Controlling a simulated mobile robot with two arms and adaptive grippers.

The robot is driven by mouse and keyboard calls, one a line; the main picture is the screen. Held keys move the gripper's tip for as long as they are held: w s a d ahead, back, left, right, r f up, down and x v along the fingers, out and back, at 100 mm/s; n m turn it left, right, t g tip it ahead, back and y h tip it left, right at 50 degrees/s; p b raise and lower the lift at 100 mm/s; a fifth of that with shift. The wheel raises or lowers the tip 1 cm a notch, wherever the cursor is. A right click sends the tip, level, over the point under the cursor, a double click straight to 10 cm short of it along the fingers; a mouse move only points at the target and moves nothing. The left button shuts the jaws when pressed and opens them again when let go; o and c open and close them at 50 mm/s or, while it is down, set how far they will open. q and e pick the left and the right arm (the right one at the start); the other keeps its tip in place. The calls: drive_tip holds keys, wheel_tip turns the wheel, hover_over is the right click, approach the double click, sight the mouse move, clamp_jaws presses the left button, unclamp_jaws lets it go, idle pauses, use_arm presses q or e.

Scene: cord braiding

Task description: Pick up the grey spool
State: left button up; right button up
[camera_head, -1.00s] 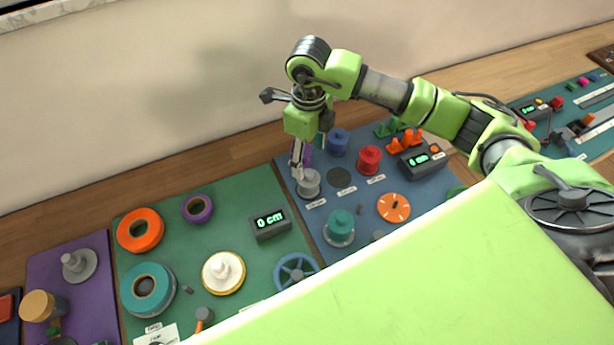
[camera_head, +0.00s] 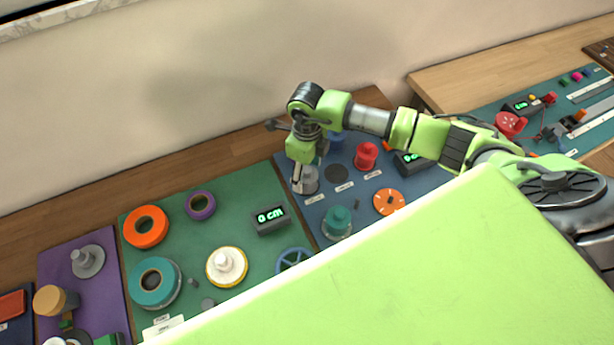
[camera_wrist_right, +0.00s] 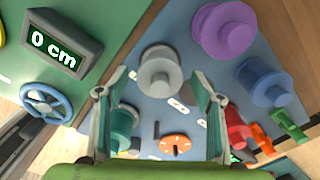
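The grey spool (camera_head: 306,181) stands upright on the blue mat (camera_head: 314,211), near its left edge. My right gripper (camera_head: 299,178) is right over it and partly covers it in the head view. In the right wrist view, the grey spool (camera_wrist_right: 160,72) shows between and just beyond the two fingertips. My right gripper (camera_wrist_right: 160,90) is open there, with a gap on both sides of the spool. Whether a finger touches it I cannot tell. My left gripper is not in view.
A teal spool (camera_head: 338,222), a red spool (camera_head: 366,155) and an orange dial (camera_head: 389,202) share the blue mat. In the wrist view, purple (camera_wrist_right: 226,30) and blue (camera_wrist_right: 266,82) spools stand close by. A display box (camera_head: 270,219) is to the left.

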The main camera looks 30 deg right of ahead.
drive_tip(key=c, duration=1)
drive_tip(key=shift+o, duration=0.2)
drive_tip(key=shift+r, duration=0.1)
